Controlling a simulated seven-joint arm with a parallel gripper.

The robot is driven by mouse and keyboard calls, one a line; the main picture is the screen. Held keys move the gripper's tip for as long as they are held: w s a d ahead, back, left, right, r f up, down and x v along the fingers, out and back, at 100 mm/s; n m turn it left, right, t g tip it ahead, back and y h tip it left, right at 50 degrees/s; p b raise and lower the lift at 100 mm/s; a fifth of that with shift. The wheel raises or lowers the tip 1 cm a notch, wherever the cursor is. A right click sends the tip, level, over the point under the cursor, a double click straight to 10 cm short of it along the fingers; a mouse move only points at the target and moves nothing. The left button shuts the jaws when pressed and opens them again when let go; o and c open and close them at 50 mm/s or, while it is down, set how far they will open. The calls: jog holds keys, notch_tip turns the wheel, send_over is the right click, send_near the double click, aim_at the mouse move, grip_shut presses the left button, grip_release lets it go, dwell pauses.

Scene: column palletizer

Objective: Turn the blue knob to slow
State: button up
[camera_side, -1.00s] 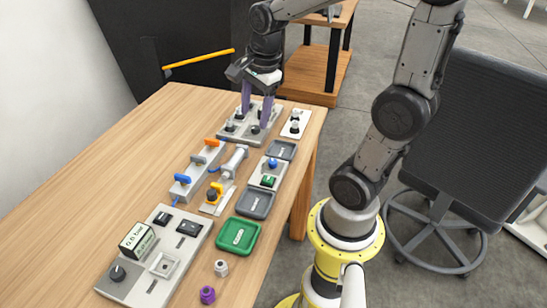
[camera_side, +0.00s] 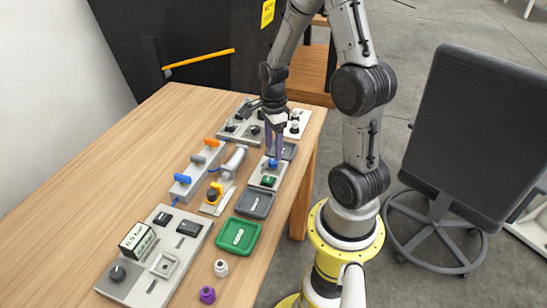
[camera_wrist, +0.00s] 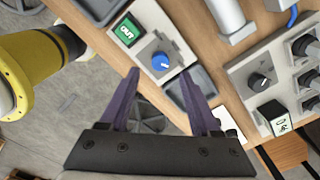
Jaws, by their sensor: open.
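The blue knob (camera_side: 272,164) sits on a small light grey plate (camera_side: 257,180) near the table's right edge, beside a green labelled block (camera_side: 268,180). In the wrist view the blue knob (camera_wrist: 160,61) shows a white pointer line; no setting label around it is readable. My gripper (camera_side: 275,153) is above and just behind the knob in the side view. In the wrist view my gripper (camera_wrist: 163,80) has its two purple fingers apart, with the knob ahead of and between their tips. I cannot tell whether either finger touches it.
A grey panel with black knobs (camera_side: 238,128) stands behind. A dark grey tray (camera_side: 255,204) and a green tray (camera_side: 238,235) lie in front. A rail with orange and blue handles (camera_side: 198,172) and a grey cylinder (camera_side: 234,160) lie to the left. The table's left side is clear.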

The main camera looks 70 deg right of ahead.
aim_at(273, 161)
jog(key=shift+f, duration=2.25)
grip_shut()
